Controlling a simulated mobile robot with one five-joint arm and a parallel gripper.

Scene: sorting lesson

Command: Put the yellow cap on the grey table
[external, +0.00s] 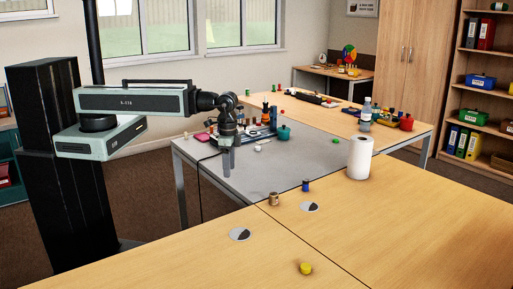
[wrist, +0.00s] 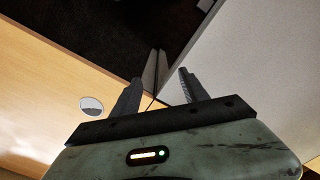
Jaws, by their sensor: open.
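The yellow cap (external: 305,268) sits on the near wooden table (external: 200,262), at the bottom of the external view. The grey table (external: 300,158) is in the middle of that view, behind the wooden table. My gripper (external: 228,172) points down over the grey table's near left part, apart from the cap and well behind it. In the wrist view my gripper (wrist: 157,88) has its two fingers spread with nothing between them. The grey table top fills the right of the wrist view (wrist: 265,70). The cap does not show in the wrist view.
A brass-coloured cylinder (external: 273,199) and a blue one (external: 306,186) stand near the wooden table's far edge. A white paper roll (external: 359,158) stands at the right. A teal pot (external: 284,133) and other items crowd the grey table's back. Its front middle is mostly bare.

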